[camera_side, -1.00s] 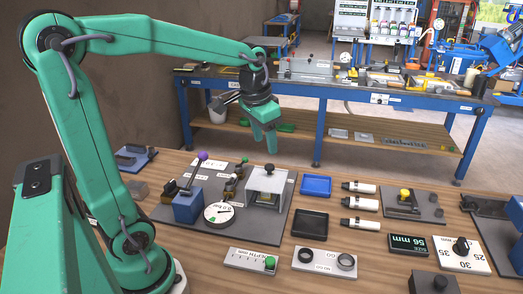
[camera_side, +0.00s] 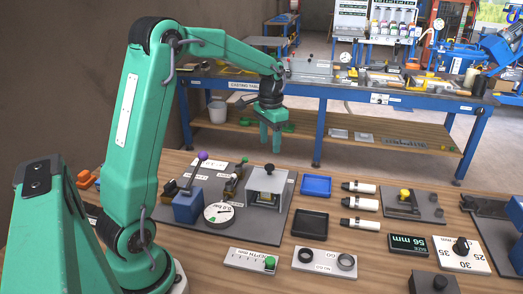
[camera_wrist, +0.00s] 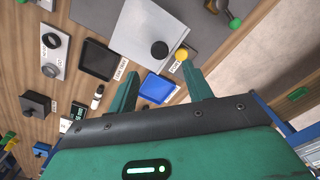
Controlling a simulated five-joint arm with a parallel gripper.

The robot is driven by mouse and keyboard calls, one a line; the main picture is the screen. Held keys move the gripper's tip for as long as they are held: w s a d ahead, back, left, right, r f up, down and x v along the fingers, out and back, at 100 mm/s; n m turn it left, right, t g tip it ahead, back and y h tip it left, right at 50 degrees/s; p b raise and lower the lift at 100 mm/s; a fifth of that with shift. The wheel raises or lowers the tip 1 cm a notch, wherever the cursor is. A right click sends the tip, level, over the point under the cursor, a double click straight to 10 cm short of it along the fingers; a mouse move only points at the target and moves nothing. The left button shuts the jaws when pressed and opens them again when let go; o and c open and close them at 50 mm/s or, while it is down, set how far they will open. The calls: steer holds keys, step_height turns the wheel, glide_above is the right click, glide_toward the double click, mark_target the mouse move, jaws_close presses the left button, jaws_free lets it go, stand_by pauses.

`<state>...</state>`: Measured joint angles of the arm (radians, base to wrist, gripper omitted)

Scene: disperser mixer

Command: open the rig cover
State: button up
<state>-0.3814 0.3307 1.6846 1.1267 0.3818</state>
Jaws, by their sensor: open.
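The rig cover (camera_side: 278,178) is a pale grey boxy hood with a black knob (camera_side: 268,167) on top, on the dark base plate at the middle of the bench. In the side view it looks down over the rig. The cover also shows at the top of the wrist view (camera_wrist: 140,28), with its black knob (camera_wrist: 159,49) beyond my fingertips. My gripper (camera_side: 271,147) points down, open and empty, above the cover and apart from it. In the wrist view its two fingers (camera_wrist: 160,82) are spread apart.
A blue tray (camera_side: 316,185) and a black tray (camera_side: 310,224) lie right of the cover. A purple-knobbed lever (camera_side: 202,157) and a round dial (camera_side: 218,212) stand to its left. Several black-and-white cylinders lie farther right. A blue-framed casting table (camera_side: 420,104) stands behind.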

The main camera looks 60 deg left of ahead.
mark_target(269, 166)
steer(key=shift+f, duration=0.1)
steer(key=shift+f, duration=3.8)
jaws_close()
